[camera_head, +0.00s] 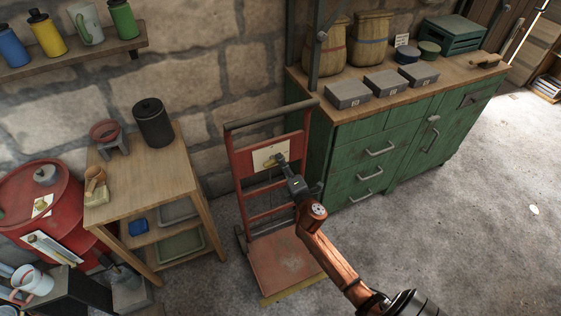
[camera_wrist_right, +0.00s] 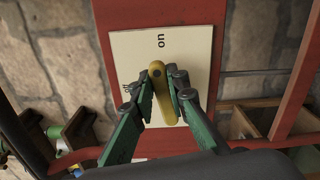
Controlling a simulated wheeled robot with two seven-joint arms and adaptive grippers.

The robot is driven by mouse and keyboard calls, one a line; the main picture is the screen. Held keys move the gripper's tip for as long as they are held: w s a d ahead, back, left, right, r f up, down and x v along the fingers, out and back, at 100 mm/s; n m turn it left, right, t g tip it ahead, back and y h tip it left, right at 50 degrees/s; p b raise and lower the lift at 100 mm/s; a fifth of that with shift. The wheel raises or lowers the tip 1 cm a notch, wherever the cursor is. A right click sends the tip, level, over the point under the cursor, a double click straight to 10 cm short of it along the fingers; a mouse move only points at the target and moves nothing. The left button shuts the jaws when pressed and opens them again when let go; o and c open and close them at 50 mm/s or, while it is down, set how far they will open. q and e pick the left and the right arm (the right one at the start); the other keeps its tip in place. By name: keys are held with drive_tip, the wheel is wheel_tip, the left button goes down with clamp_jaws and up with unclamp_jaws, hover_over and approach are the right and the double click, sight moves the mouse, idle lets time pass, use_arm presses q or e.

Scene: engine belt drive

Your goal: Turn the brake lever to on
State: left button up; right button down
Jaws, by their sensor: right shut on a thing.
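The yellow brake lever (camera_wrist_right: 160,92) sits on a cream plate (camera_wrist_right: 195,45) on the red hand truck (camera_head: 273,260). In the wrist view the word "on" shows above the lever's rounded upper end. Another marking at the plate's left is partly hidden behind a finger. The lever runs nearly up and down in that view, its upper end towards "on". My right gripper (camera_wrist_right: 164,103) is shut on the lever, a green finger on each side. In the head view the right gripper (camera_head: 282,167) reaches the plate (camera_head: 278,149) from the lower right. My left gripper is not in view.
A small wooden table (camera_head: 172,180) with a black canister (camera_head: 153,123) stands left of the hand truck. A green cabinet (camera_head: 345,160) with grey boxes on top stands close on the right. A red drum (camera_head: 60,204) is at the far left.

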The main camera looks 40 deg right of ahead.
drive_tip(key=shift+f+m, duration=0.25)
drive_tip(key=shift+m, duration=0.85)
drive_tip(key=c, duration=1.9)
unclamp_jaws()
drive_tip(key=v, duration=1.2)
drive_tip(key=shift+d, duration=0.1)
